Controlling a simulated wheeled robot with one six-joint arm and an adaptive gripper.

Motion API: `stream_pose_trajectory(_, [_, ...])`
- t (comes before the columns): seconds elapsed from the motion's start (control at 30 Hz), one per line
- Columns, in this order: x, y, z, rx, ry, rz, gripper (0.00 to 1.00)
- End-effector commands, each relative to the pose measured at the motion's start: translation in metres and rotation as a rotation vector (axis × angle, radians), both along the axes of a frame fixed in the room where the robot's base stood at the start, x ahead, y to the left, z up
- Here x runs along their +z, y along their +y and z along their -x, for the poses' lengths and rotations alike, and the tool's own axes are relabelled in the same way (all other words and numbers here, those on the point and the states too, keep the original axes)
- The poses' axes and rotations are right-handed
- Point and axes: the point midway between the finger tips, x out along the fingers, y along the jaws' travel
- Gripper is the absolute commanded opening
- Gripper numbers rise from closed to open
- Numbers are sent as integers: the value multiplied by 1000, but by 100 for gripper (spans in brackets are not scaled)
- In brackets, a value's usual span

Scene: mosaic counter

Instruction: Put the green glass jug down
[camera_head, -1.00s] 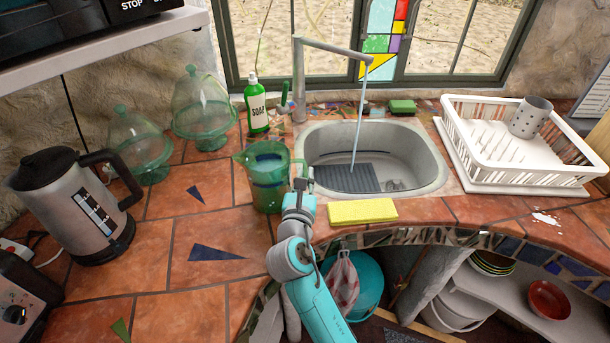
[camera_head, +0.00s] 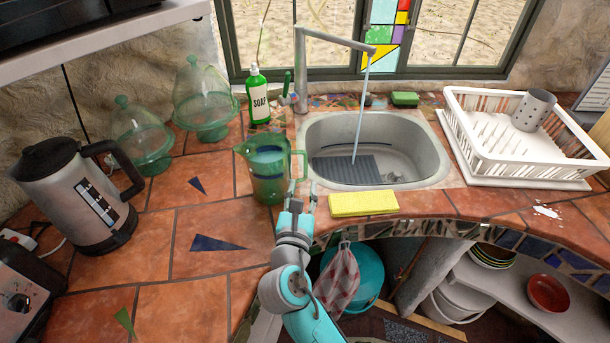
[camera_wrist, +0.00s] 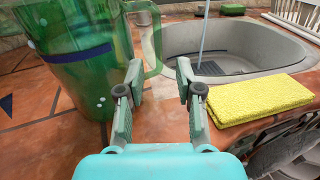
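The green glass jug (camera_head: 268,182) stands upright on the terracotta tiles, just left of the sink. Its handle is on its right side. In the wrist view the jug (camera_wrist: 85,75) fills the upper left, and its handle reaches towards the left finger. My gripper (camera_head: 302,189) is at the right of the jug, near the handle, close to the counter's front edge. In the wrist view my gripper (camera_wrist: 160,78) has its two fingers spread apart with nothing between them.
The sink (camera_head: 430,160) has running water (camera_head: 360,115). A yellow sponge (camera_head: 363,203) lies right of my gripper. A soap bottle (camera_head: 258,98), glass domes (camera_head: 203,105) and a kettle (camera_head: 70,195) stand behind and left. Tiles left of the jug are clear.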

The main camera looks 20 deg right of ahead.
Motion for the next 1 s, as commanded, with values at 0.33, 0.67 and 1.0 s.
stream_pose_trajectory(0.33, [0, 20, 36, 1, 0, -1, 35])
stream_pose_trajectory(0.67, [0, 21, 38, -1, 0, -1, 35])
stream_pose_trajectory(1.0, [0, 21, 38, -1, 0, -1, 35])
